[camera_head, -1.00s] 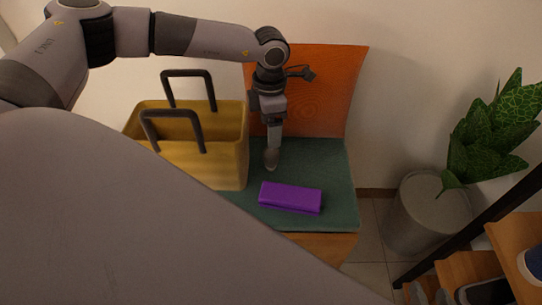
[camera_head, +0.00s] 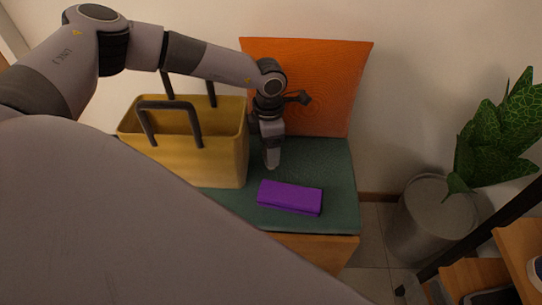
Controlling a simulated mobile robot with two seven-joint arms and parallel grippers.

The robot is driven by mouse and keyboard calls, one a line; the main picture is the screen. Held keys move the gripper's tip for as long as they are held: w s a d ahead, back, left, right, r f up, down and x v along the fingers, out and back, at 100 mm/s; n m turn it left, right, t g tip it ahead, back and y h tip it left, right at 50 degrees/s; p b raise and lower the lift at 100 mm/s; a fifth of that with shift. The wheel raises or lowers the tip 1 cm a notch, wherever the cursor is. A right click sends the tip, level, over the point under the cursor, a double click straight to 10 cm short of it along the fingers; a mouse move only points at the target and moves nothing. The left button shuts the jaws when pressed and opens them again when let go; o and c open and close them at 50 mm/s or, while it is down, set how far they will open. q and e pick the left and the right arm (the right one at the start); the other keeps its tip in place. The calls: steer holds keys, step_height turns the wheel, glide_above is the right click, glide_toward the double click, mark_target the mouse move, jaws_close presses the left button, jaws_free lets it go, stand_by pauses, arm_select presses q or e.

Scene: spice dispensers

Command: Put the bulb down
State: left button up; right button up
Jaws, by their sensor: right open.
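I cannot make out a bulb clearly; anything at the fingertips is too small or hidden by the fingers.
A yellow basket (camera_head: 190,160) with dark handles stands on the left of the seat. A purple case (camera_head: 290,197) lies near the front edge. An orange backrest (camera_head: 325,80) rises behind. A potted plant (camera_head: 435,220) and wooden shelves (camera_head: 480,280) are at right. The seat's right side is clear.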

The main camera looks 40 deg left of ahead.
arm_select(q)
steer(key=shift+c, duration=0.2)
steer(key=c, duration=1.2)
steer(key=shift+r, duration=0.1)
